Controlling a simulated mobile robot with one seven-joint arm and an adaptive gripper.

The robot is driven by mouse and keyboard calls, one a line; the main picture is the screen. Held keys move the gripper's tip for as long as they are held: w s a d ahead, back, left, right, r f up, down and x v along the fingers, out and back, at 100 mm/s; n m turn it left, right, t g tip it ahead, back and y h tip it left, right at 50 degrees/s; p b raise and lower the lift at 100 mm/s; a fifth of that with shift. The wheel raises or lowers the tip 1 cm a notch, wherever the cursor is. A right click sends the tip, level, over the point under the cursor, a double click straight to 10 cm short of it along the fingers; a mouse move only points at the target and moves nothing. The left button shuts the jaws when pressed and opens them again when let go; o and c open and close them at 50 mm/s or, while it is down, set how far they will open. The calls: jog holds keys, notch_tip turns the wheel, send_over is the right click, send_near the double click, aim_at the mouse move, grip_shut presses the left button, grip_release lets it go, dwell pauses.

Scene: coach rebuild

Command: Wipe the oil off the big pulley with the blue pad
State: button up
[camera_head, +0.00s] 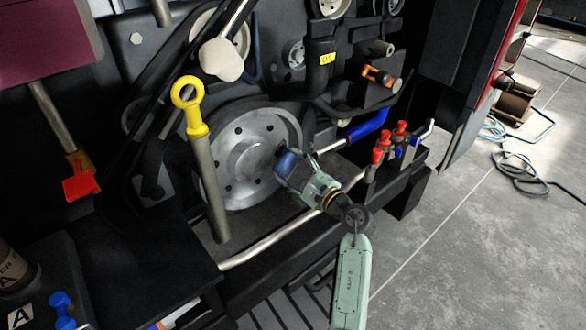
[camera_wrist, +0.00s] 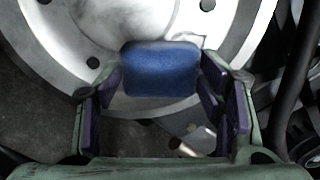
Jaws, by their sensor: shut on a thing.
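The big pulley (camera_head: 232,184) is a grey metal disc with several round holes and a raised hub, mounted upright in the engine bay. Its lower part fills the top of the wrist view (camera_wrist: 60,45). My gripper (camera_head: 291,166) is in front of the pulley's right side, shut on the blue pad (camera_head: 286,160). In the wrist view the pad (camera_wrist: 160,70) sits between both fingers and overlaps the pulley's lower face. I cannot tell whether it touches the metal. Faint grey smears show near the hub; I cannot tell whether they are oil. The pad hides part of the rim.
A yellow-ringed dipstick tube (camera_head: 207,165) stands in front of the pulley's left side. Red-handled valves (camera_head: 381,148) and a blue hose (camera_head: 368,125) are to the right. A pale pipe (camera_head: 280,234) runs below. Black hoses pass above. Open floor (camera_head: 470,240) lies at right.

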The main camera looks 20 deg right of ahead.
aim_at(300, 159)
jog(key=shift+b+x, duration=0.35)
jog(key=shift+x, duration=0.6)
dwell(0.3)
jog(key=b, duration=0.1)
jog(key=d, duration=0.1)
jog(key=d+b, duration=0.1)
jog(key=shift+w+d+f+b, duration=0.25)
jog(key=shift+w+b, duration=0.05)
jog(key=shift+w, duration=0.05)
jog(key=shift+w+d+r+b, duration=0.15)
jog(key=shift+w+d+b, duration=0.1)
jog(key=shift+d+b, duration=0.35)
jog(key=shift+d, duration=0.1)
jog(key=shift+w+b, duration=0.1)
jog(key=shift+b, duration=0.3)
